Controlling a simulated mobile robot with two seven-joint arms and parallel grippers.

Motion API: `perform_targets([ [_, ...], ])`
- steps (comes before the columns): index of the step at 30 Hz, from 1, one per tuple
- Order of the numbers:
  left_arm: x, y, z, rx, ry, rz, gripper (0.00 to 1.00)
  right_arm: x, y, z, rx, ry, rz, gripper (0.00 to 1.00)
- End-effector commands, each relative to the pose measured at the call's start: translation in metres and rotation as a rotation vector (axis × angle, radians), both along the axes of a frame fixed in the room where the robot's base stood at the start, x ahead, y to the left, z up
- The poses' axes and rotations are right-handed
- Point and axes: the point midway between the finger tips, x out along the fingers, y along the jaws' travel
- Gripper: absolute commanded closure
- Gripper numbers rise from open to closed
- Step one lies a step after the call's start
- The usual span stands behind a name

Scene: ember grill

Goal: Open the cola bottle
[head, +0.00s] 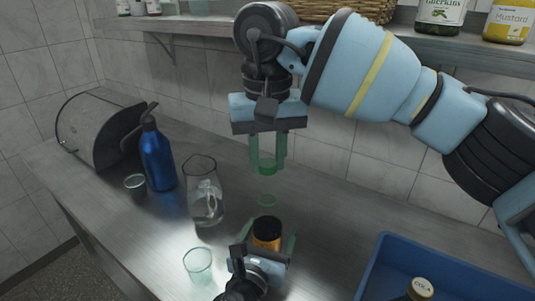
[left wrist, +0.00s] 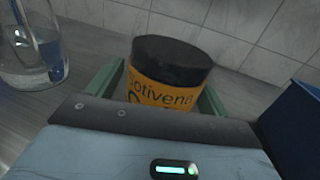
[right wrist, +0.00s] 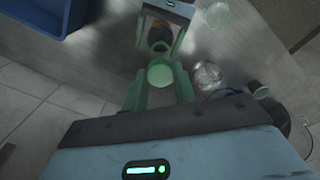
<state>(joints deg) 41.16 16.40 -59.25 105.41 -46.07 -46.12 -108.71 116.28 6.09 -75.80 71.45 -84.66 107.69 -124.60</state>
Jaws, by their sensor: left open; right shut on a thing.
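The cola bottle (head: 420,289) stands in the blue crate at the bottom right of the head view; only its cap marked COLA and a bit of its neck show. Whether the fingers touch the jar is unclear. Both grippers are apart from the bottle.
The blue crate (head: 378,262) fills the front right. Left on the counter are a glass (head: 198,262), a pitcher (head: 205,205), a blue bottle (head: 158,158), a small tin (head: 135,183) and a metal bin (head: 92,130). A shelf (head: 200,22) with jars runs along the wall.

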Motion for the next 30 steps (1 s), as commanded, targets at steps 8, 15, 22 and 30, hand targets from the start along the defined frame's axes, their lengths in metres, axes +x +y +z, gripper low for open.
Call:
perform_targets([
  [8, -0.028, 0.010, 0.000, -0.001, 0.001, -0.001, 0.21, -0.001, 0.000, 0.005, 0.000, -0.006, 0.000, 1.00],
  [15, -0.074, 0.025, -0.001, 0.001, 0.003, -0.001, 0.21, -0.002, 0.000, 0.008, 0.000, -0.010, 0.000, 1.00],
  [22, -0.104, 0.035, -0.001, 0.001, 0.002, -0.001, 0.21, -0.001, 0.000, 0.006, 0.000, -0.007, 0.000, 1.00],
  [30, -0.114, 0.039, 0.000, 0.000, 0.000, 0.000, 0.21, -0.001, 0.000, 0.006, 0.000, -0.007, 0.000, 1.00],
])
